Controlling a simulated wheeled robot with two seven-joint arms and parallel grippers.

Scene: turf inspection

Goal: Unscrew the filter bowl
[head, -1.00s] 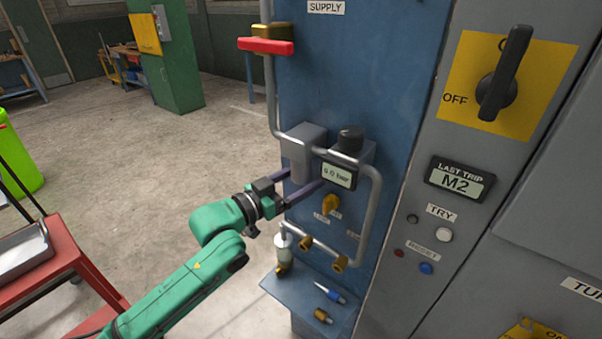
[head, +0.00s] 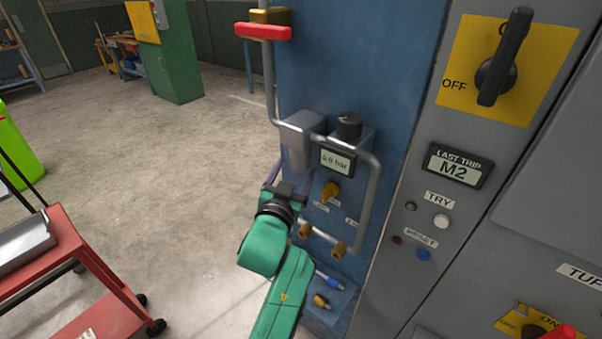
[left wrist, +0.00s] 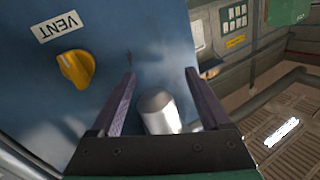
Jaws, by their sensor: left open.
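A grey, rounded filter bowl (head: 300,140) hangs on the pipework of the blue panel in the head view, left of a black knob (head: 348,126) and a small pressure display (head: 338,161). My left gripper (head: 292,176) is just below it, its jaws pointing up toward the panel and partly hidden by my wrist. In the left wrist view a grey cylinder with a domed end (left wrist: 158,110), which looks like the bowl, lies between the two open fingers of my left gripper (left wrist: 160,75). I cannot tell whether they touch it. My right gripper is out of view.
A yellow valve knob (head: 330,191) sits below the display; a yellow knob labelled VENT (left wrist: 76,69) shows in the wrist view. A red-handled supply valve (head: 263,31) is above. Small fittings (head: 320,301) lie on the shelf below. A red cart (head: 75,260) stands at left.

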